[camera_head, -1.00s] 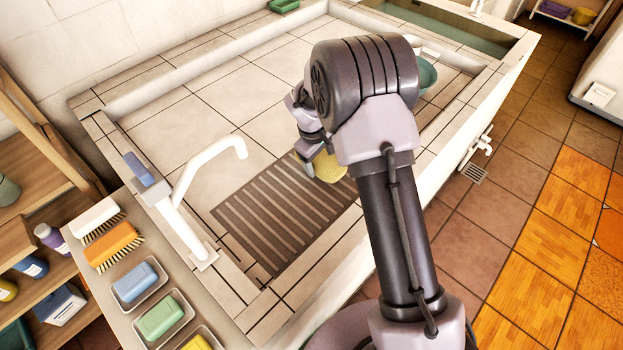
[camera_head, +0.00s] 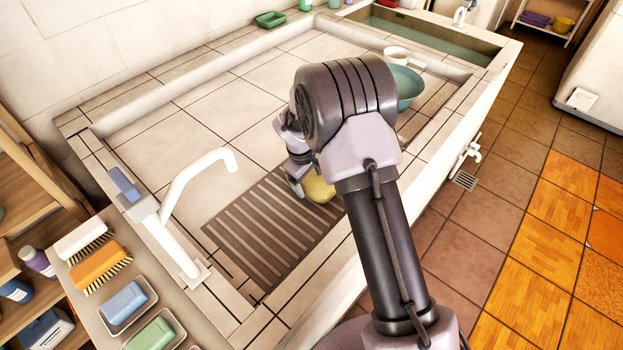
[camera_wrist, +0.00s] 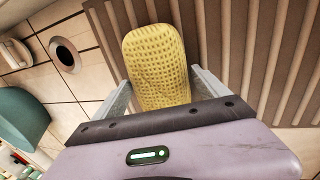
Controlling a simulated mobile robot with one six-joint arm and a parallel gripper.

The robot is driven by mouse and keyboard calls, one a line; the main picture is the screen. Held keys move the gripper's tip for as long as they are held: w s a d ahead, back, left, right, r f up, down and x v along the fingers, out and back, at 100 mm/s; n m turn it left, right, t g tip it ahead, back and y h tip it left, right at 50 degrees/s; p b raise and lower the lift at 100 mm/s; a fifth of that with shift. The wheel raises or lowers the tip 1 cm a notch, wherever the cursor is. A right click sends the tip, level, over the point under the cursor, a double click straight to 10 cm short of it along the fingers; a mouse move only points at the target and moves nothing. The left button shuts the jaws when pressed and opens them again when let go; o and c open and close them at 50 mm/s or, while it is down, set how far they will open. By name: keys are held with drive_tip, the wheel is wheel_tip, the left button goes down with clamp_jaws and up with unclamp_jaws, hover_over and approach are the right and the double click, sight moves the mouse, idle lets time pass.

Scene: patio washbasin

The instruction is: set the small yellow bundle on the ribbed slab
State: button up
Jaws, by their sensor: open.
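The small yellow bundle (camera_head: 319,189), with a waffle-like texture, is at the upper right part of the brown ribbed slab (camera_head: 262,235) in the head view. In the wrist view the bundle (camera_wrist: 157,62) lies over the slab's ribs (camera_wrist: 255,50) and appears to rest on it. My gripper (camera_head: 299,182) is low over that end of the slab. Its jaws (camera_wrist: 160,92) are open, one finger on each side of the bundle, with a narrow gap visible beside it. My arm hides part of the slab's right side in the head view.
A white tap (camera_head: 190,205) arches over the basin left of the slab. A round drain (camera_wrist: 64,54) shows beside the slab. Brushes and soap dishes line the left ledge. The basin's tiled middle is clear.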

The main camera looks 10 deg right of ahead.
drive_tip(key=p+v, duration=0.4)
drive_tip(key=v, duration=0.7)
wheel_tip(320, 180, up, 5)
drive_tip(key=m, duration=0.1)
hover_over(305, 186)
drive_tip(key=s, duration=0.2)
drive_tip(key=s+r+m+t+y, duration=0.15)
drive_tip(key=s+r+m, duration=0.25)
drive_tip(key=s+r, duration=0.65)
drive_tip(key=s+r+m+t+y, duration=0.1)
drive_tip(key=s+r+m, duration=0.2)
drive_tip(key=s, duration=0.6)
drive_tip(key=s+a+r+m+t+y, duration=0.1)
drive_tip(key=s+r+m, duration=0.2)
drive_tip(key=s, duration=0.6)
drive_tip(key=shift+s+a+r+m+y, duration=0.15)
drive_tip(key=shift+a+r+m+y, duration=0.2)
drive_tip(key=shift+r, duration=0.15)
